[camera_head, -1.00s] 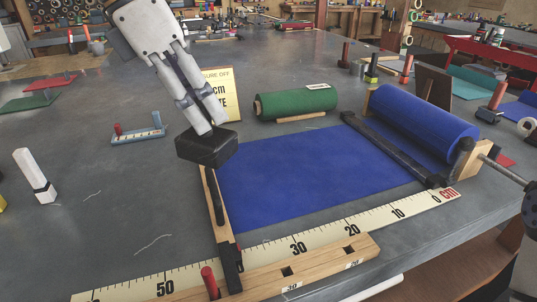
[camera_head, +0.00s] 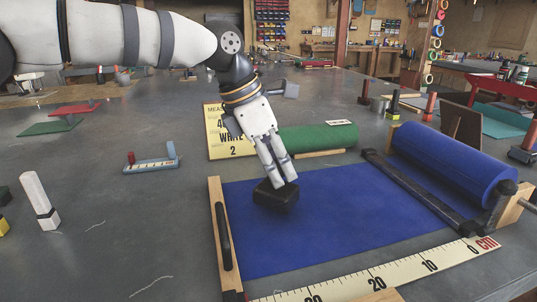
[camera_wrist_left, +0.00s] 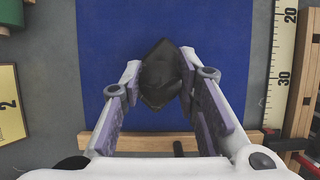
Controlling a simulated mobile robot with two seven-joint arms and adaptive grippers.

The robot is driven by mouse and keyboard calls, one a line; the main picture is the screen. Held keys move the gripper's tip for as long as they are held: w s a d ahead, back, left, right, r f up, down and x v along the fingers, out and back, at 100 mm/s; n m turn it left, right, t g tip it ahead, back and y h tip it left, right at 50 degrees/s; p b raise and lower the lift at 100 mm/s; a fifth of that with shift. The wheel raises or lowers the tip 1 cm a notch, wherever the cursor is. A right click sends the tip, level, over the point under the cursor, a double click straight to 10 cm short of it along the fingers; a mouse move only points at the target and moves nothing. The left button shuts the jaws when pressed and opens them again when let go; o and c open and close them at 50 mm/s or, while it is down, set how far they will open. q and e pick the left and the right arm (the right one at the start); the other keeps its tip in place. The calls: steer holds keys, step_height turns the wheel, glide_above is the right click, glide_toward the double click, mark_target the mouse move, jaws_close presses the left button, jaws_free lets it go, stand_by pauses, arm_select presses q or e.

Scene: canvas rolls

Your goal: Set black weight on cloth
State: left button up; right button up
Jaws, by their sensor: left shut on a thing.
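The black weight (camera_head: 276,194) is a dark block held between the fingers of my left gripper (camera_head: 278,176). It is over the left part of the blue cloth (camera_head: 340,215), close to the surface; whether it touches is hard to tell. In the left wrist view, the weight (camera_wrist_left: 160,74) sits tilted between both fingertips, with blue cloth (camera_wrist_left: 215,35) around it. The cloth lies flat and runs from its blue roll (camera_head: 450,165) at the right to a wooden bar (camera_head: 225,245) at the left. My right gripper is not in view.
A ruler strip (camera_head: 400,272) runs along the cloth's front edge. A green roll (camera_head: 318,138) and a yellow sign (camera_head: 214,133) stand behind it. A black bar (camera_head: 415,190) crosses the cloth near the roll. A white block (camera_head: 38,195) stands at left; the bench between is mostly clear.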

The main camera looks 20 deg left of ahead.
arm_select(q)
steer(key=shift+f, duration=0.9)
steer(key=shift+s+f, duration=0.1)
steer(key=shift+f, duration=0.05)
steer(key=o, duration=1.2)
steer(key=shift+f, duration=0.1)
steer(key=shift+c, duration=0.2)
steer(key=v, duration=1.2)
steer(key=shift+p, duration=0.3)
